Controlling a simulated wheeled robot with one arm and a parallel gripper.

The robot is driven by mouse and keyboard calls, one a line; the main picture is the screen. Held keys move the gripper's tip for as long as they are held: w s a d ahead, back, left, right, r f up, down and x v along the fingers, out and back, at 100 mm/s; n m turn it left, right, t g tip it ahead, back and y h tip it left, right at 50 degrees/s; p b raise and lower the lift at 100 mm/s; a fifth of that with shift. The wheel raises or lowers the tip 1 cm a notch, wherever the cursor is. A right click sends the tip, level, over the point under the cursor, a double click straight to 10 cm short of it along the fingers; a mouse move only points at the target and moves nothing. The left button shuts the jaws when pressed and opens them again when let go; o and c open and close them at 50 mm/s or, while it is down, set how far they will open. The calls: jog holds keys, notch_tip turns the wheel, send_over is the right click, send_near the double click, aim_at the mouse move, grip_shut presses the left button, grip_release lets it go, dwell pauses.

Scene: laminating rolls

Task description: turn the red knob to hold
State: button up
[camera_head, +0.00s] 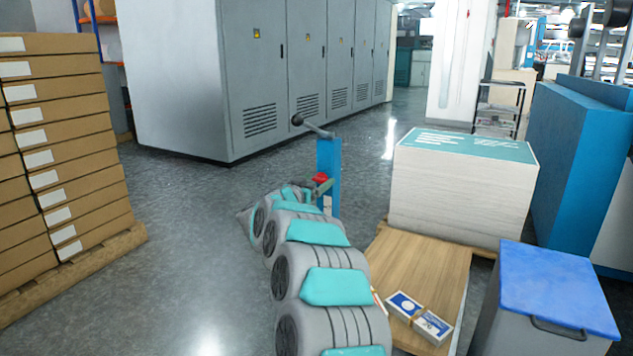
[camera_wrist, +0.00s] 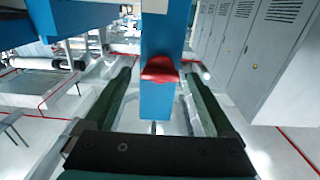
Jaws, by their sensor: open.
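The red knob (camera_head: 320,178) is on the near face of a blue post (camera_head: 329,160) in the head view, just beyond the end of my arm. In the wrist view the red knob (camera_wrist: 160,69) is centred on the blue post (camera_wrist: 158,102), between and ahead of the two dark fingers. My gripper (camera_wrist: 159,76) is open, one finger on each side of the knob, with visible gaps; I cannot tell whether the tips reach its depth. In the head view my gripper (camera_head: 317,189) is small and partly hides the knob's surroundings. No knob markings are readable.
A lever with a black ball (camera_head: 297,119) sticks out left from the post top. Grey cabinets (camera_head: 260,75) stand behind. A paper stack (camera_head: 460,195), wooden board (camera_head: 430,270) and blue-lidded bin (camera_head: 555,290) are right; stacked cartons (camera_head: 70,150) are left. Floor left of my arm is clear.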

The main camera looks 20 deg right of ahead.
jog(key=shift+w, duration=0.1)
jog(key=c, duration=1.4)
